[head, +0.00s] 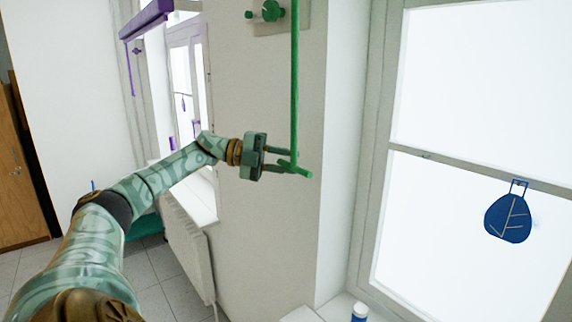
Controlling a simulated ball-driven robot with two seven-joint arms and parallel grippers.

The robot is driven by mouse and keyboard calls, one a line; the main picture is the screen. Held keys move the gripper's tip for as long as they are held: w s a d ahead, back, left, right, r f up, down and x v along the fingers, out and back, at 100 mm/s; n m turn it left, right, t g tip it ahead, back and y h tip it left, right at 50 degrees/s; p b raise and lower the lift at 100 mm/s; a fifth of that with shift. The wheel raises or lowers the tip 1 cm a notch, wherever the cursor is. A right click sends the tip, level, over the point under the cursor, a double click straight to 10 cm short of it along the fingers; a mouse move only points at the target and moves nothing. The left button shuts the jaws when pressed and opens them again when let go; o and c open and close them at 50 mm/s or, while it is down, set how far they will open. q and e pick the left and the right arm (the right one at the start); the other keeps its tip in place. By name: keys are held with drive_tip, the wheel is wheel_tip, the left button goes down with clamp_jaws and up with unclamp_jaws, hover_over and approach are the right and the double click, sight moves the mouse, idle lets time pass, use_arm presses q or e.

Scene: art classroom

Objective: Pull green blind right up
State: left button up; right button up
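A green pull cord (295,80) hangs straight down in front of the pale wall, right of the picture's middle. A short green bar handle (302,172) is at its lower end, tilted down to the right. My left gripper (288,160) is at this handle, coming from the left. Its two fingers are apart, one above the other, with part of the handle at their tips. I cannot tell whether they clamp it. The green blind itself is not clearly in view. My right gripper is not in view.
A window (470,75) fills the right side, with a blue leaf ornament (508,218) hanging on it. A purple blind (147,18) is at the back left window. A green knob fitting (270,11) is on the wall above. A radiator (188,250) stands below my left arm.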

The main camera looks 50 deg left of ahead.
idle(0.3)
use_arm(q)
drive_tip(key=shift+a, duration=0.1)
drive_tip(key=shift+s+a+f+b, duration=0.15)
drive_tip(key=shift+s+a+b, duration=0.1)
drive_tip(key=shift+b, duration=0.05)
drive_tip(key=p+v, duration=0.1)
drive_tip(key=v, duration=1.4)
drive_tip(key=shift+s, duration=0.25)
drive_tip(key=shift+a, duration=0.2)
